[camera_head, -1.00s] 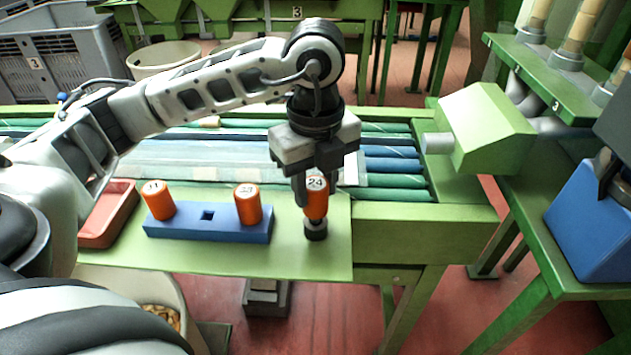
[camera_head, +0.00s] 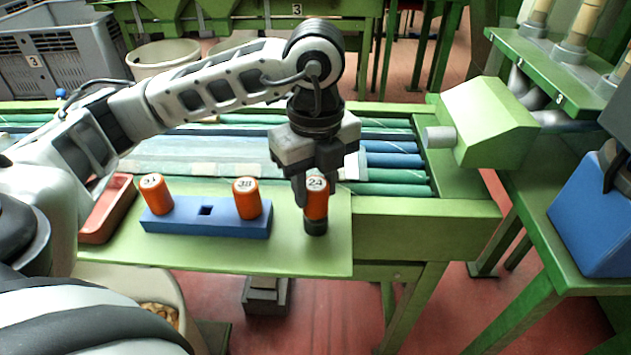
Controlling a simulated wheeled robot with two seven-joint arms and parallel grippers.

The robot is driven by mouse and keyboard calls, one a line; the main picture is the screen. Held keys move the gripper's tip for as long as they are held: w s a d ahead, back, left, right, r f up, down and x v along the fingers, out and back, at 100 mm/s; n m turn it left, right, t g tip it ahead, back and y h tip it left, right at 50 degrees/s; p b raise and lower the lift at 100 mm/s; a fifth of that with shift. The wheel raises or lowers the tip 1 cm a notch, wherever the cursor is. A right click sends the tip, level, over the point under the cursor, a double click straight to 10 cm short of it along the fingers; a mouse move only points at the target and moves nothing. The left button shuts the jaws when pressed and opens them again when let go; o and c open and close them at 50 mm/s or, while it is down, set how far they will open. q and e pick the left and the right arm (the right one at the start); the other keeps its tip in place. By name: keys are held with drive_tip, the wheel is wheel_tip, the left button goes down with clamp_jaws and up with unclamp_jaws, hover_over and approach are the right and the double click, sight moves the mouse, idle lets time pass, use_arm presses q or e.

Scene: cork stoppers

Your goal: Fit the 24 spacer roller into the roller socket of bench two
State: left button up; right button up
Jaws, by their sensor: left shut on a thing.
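The orange 24 spacer roller (camera_head: 316,204) is upright between the fingers of my left gripper (camera_head: 315,192), which is shut on it from above. Its number faces up. Directly under it is a small dark round part (camera_head: 316,227) on the green bench top (camera_head: 335,255), probably the roller socket. The roller's lower end meets this dark part; I cannot tell whether it is inside it or only on top. To the left is a blue block (camera_head: 188,227) holding two more orange rollers, a left one (camera_head: 156,198) and a right one (camera_head: 246,204), with an empty square hole between them.
A red tray (camera_head: 92,232) stands left of the blue block. Behind is a conveyor with green and blue rollers (camera_head: 390,161). A green housing (camera_head: 488,122) with a grey stub stands right of it. A blue box (camera_head: 590,225) is at far right. The bench's front strip is clear.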

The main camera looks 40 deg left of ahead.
use_arm(q)
drive_tip(key=shift+f+b, duration=0.3)
drive_tip(key=shift+f, duration=0.1)
use_arm(e)
drive_tip(key=shift+f, duration=0.25)
use_arm(q)
drive_tip(key=o, duration=1.1)
drive_tip(key=shift+r, duration=0.1)
drive_tip(key=shift+w+r, duration=0.1)
drive_tip(key=shift+r, duration=0.75)
wheel_tip(320, 180, up, 14)
drive_tip(key=p, duration=0.3)
use_arm(e)
drive_tip(key=shift+r, duration=0.95)
use_arm(q)
drive_tip(key=shift+r, duration=0.1)
use_arm(e)
drive_tip(key=shift+w+r, duration=0.1)
